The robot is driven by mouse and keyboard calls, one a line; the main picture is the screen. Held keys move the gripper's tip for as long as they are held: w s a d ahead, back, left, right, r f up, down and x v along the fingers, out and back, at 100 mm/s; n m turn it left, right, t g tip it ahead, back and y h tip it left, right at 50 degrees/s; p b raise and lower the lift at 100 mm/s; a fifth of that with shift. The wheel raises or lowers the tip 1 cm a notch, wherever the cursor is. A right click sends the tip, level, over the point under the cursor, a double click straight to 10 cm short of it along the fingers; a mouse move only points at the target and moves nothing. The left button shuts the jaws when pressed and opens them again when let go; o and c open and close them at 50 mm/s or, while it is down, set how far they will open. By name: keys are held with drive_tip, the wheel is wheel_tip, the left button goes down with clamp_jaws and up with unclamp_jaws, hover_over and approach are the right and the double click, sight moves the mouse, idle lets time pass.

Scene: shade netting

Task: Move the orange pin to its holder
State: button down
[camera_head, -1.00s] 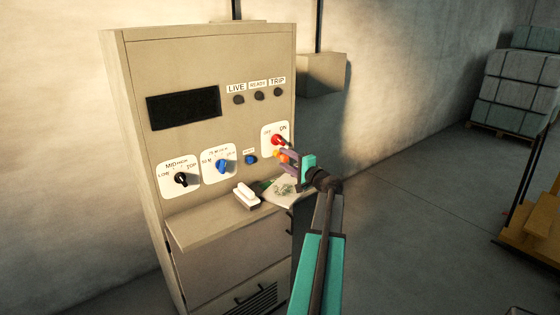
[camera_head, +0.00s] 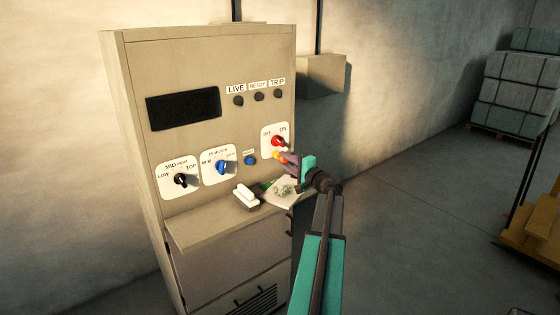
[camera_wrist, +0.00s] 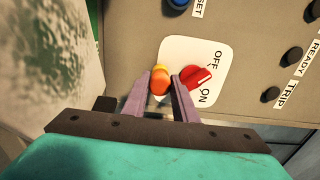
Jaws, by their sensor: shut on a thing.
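The orange pin (camera_wrist: 160,82) is between the two purple fingers of my gripper (camera_wrist: 161,92) in the wrist view, beside the red OFF/ON knob (camera_wrist: 197,77). It also shows as a small orange spot in the head view (camera_head: 279,156), at the fingertips of my gripper (camera_head: 284,158). My gripper is shut on the pin, in front of the lower part of the white OFF/ON plate (camera_head: 267,137). I cannot tell whether the pin still touches the plate. I cannot make out its holder in either view.
The beige cabinet (camera_head: 215,65) carries a black knob (camera_head: 180,180), a blue knob (camera_head: 221,167) and a blue button (camera_head: 250,160). Its shelf (camera_head: 190,230) holds a white block (camera_head: 245,196) and a pale sheet with green marks (camera_head: 287,189).

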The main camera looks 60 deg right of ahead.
sight(286, 161)
drive_tip(key=shift+b+v, duration=0.4)
drive_tip(key=shift+v, duration=0.35)
drive_tip(key=shift+s, duration=0.3)
idle(0.6)
drive_tip(key=shift+s+a+b, duration=0.25)
drive_tip(key=shift+s+b, duration=0.25)
drive_tip(key=shift+s, duration=0.1)
drive_tip(key=shift+b+v, duration=0.45)
drive_tip(key=shift+v, duration=0.65)
drive_tip(key=shift+s+a, duration=0.1)
drive_tip(key=shift+s, duration=0.15)
drive_tip(key=shift+b+v, duration=0.8)
drive_tip(key=shift+v, duration=0.95)
drive_tip(key=shift+s, duration=0.1)
drive_tip(key=shift+r, duration=0.1)
